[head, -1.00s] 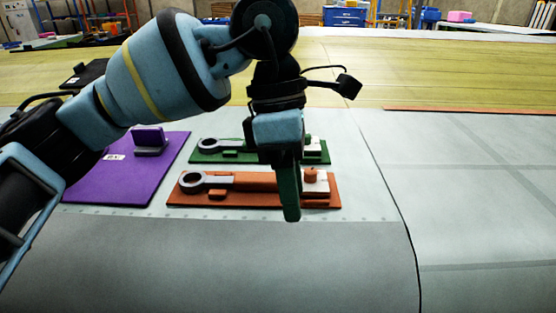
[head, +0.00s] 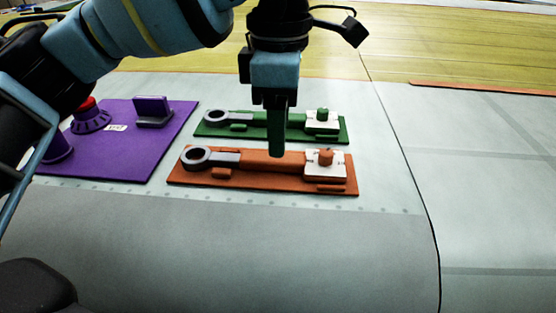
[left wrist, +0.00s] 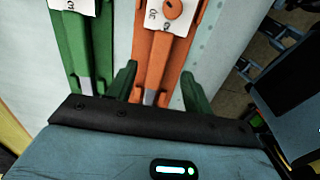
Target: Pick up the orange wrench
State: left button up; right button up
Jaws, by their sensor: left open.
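The orange wrench (head: 254,164) lies on an orange board (head: 255,186), with a grey ring end at left and an orange handle reaching right to a white block with an orange knob. My left gripper (head: 277,150) points down over the handle's middle, open. In the left wrist view its green fingers (left wrist: 160,88) stand on either side of the orange handle (left wrist: 153,68), apart, with nothing held. Whether the fingertips touch the board cannot be told. My right gripper is not in view.
A green wrench (head: 247,120) on a green board (head: 213,130) lies just behind. A purple board (head: 130,155) at left carries a purple stand (head: 153,112) and a red-topped purple part (head: 90,118). The grey surface in front and to the right is clear.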

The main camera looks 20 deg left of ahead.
aim_at(261, 161)
pick_arm(q)
jog(key=shift+a+f, duration=0.1)
jog(key=shift+f, duration=2.3)
jog(key=shift+c, duration=0.3)
grip_shut()
